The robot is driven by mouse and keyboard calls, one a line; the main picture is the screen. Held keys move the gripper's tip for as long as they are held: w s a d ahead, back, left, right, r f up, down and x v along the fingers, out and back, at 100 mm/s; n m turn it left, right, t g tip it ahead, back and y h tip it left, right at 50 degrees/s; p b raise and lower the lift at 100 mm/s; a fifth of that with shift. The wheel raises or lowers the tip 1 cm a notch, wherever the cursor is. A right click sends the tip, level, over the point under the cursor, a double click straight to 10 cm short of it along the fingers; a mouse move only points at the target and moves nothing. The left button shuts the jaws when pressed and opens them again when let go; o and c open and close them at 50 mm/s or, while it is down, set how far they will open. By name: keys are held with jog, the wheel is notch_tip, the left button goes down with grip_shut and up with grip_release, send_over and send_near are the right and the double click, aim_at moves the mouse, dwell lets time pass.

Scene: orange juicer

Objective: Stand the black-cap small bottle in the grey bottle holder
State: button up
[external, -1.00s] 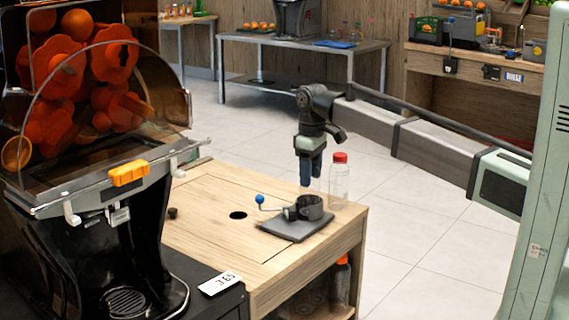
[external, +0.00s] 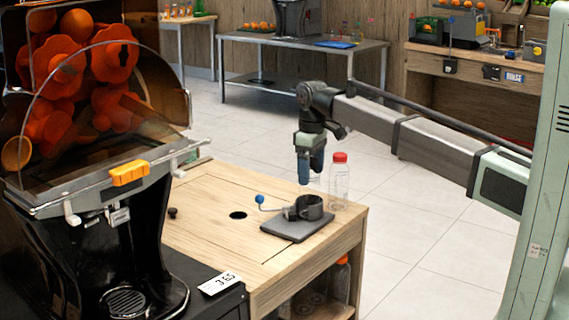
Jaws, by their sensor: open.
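The grey bottle holder (external: 310,207) is a dark ring clamp on a flat grey base plate (external: 296,227), near the right end of the wooden table. A lever with a blue ball sticks out to its left. The ring looks empty. My gripper (external: 311,171) is open, pointing down above and behind the holder, with bluish fingers. I cannot make out a black-cap small bottle. A faint clear shape shows beside the fingers, too unclear to name. A clear bottle with a red cap (external: 340,182) stands just right of my gripper.
The wooden table (external: 205,195) has a dark round hole (external: 238,215) and a small black knob (external: 173,213). A large orange juicer (external: 95,150) stands at the left. An orange-capped bottle (external: 342,272) stands on the shelf below. The table's left part is clear.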

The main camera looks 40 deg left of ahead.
notch_tip(320, 180, up, 11)
jog(key=shift+r, duration=0.1)
dwell(0.3)
jog(key=shift+w, duration=0.1)
dwell(0.4)
